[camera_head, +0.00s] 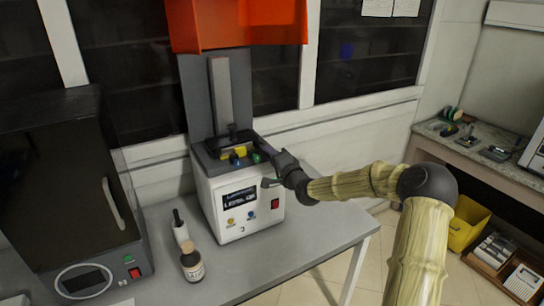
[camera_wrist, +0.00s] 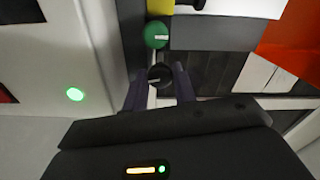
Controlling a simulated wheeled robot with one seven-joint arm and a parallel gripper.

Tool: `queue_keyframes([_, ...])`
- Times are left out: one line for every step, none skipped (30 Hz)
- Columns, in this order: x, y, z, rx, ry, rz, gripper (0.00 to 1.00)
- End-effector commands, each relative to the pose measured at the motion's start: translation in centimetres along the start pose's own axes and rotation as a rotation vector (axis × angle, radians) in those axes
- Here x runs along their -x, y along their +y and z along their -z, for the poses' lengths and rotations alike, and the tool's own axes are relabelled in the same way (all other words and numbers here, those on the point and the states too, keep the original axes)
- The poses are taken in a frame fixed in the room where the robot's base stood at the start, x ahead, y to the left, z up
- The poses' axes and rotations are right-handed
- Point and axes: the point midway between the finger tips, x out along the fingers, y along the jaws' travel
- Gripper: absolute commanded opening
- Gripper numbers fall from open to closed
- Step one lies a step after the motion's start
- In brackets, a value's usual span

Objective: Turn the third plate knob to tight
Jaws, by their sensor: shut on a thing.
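The machine (camera_head: 240,205) is a white box with a dark top tray and a grey upright column, standing on a grey table. In the wrist view a round black knob (camera_wrist: 160,74) with a pale pointer line sits between my two dark fingers. My gripper (camera_wrist: 160,88) is shut on this knob, one finger on each side. A green knob (camera_wrist: 156,34) with a pale line is just above it, clear of the fingers. The head view shows the green knob (camera_head: 256,157) and a blue knob (camera_head: 235,158) on the tray; my gripper hides the black knob there.
A raised orange cover (camera_head: 240,22) hangs above the machine. A dark cabinet (camera_head: 70,190) with a handle stands at the left. The table is clear at front right.

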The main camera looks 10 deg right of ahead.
Motion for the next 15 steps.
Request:
queue_keyframes([0.11, 0.45, -0.05, -0.043, -0.002, -0.008, 0.04])
queue_keyframes([0.1, 0.44, -0.07, -0.068, -0.002, -0.008, 0.04])
queue_keyframes([0.1, 0.49, -0.07, -0.098, -0.002, -0.009, 0.04])
queue_keyframes([0.11, 0.49, -0.06, -0.12, -0.002, -0.009, 0.04])
queue_keyframes([0.1, 0.46, -0.06, -0.14, -0.002, -0.009, 0.04])
queue_keyframes([0.1, 0.46, -0.06, -0.164, -0.002, -0.009, 0.04])
queue_keyframes([0.1, 0.47, -0.06, -0.182, -0.002, -0.009, 0.04])
queue_keyframes([0.09, 0.47, -0.08, -0.199, -0.002, -0.009, 0.04])
queue_keyframes([0.09, 0.45, -0.1, -0.218, -0.002, -0.008, 0.04])
queue_keyframes([0.08, 0.46, -0.1, -0.23, -0.002, -0.009, 0.04])
queue_keyframes([0.09, 0.46, -0.09, -0.242, -0.002, -0.009, 0.04])
queue_keyframes([0.09, 0.46, -0.08, -0.255, -0.002, -0.009, 0.04])
queue_keyframes([0.09, 0.45, -0.08, -0.264, -0.002, -0.009, 0.04])
queue_keyframes([0.09, 0.45, -0.07, -0.271, -0.002, -0.009, 0.04])
queue_keyframes([0.09, 0.44, -0.08, -0.279, -0.002, -0.009, 0.04])
